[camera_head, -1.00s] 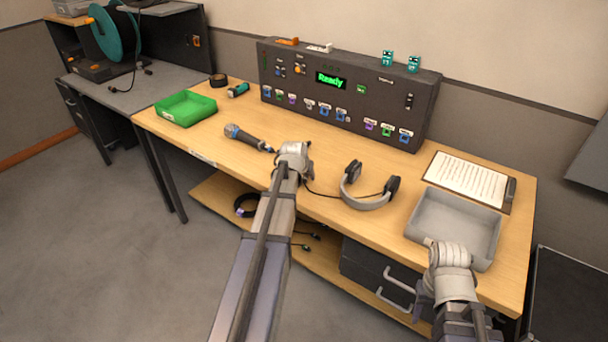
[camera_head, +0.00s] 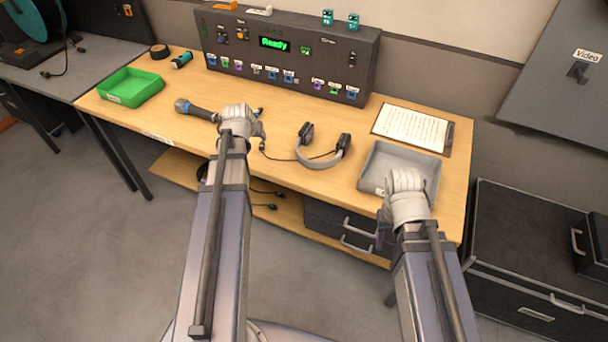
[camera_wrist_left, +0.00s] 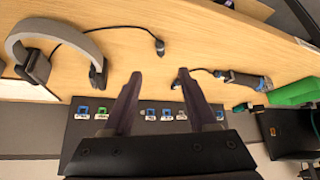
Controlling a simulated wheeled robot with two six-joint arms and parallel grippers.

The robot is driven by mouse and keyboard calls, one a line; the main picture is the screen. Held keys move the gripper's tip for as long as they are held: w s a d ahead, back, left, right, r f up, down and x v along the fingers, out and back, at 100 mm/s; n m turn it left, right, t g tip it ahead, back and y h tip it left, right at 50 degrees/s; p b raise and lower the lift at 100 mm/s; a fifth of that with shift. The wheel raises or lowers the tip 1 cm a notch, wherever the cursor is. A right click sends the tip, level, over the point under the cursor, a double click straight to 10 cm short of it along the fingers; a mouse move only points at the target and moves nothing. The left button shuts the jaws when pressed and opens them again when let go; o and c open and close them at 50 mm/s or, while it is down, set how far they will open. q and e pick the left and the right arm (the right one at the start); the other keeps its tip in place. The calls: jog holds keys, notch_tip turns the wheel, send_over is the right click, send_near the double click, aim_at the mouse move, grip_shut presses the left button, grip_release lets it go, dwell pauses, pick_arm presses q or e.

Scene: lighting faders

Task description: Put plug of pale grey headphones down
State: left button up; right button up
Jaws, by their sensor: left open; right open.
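The pale grey headphones (camera_head: 322,158) lie on the wooden table between my two arms. They also show at the left of the left wrist view (camera_wrist_left: 62,30). Their thin dark cable ends in a small black plug (camera_wrist_left: 160,47), lying on the table apart from my fingers. My left gripper (camera_head: 260,128) is open over the table, left of the headphones. In the left wrist view its two fingers (camera_wrist_left: 158,90) are spread with nothing between them. My right gripper (camera_head: 404,178) is at the grey tray (camera_head: 368,172); its fingers are hidden behind its own wrist.
A microphone (camera_head: 196,110) with its own cable lies left of my left gripper. A dark control panel (camera_head: 290,62) stands along the back. A green tray (camera_head: 132,87) sits at the left, a clipboard (camera_head: 412,128) at the right. Bare table lies in front of the headphones.

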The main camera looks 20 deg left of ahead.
pick_arm(q)
jog(key=s+d+f+m+g+h, duration=0.15)
jog(key=s+d, duration=0.25)
jog(key=d, duration=0.7)
jog(key=s+d+f+m+g+h, duration=0.1)
jog(key=s+d+f+m+g, duration=0.15)
jog(key=d, duration=0.95)
jog(key=s+d+m+g+y, duration=0.1)
jog(key=s+d+m+g, duration=0.1)
jog(key=s+d, duration=0.9)
jog(key=shift+s+d+r+m+g+y, duration=0.15)
jog(key=shift+s+d+m+g+y, duration=0.2)
jog(key=shift+s+m, duration=0.6)
jog(key=shift+s+a+n, duration=0.15)
jog(key=shift+n, duration=0.1)
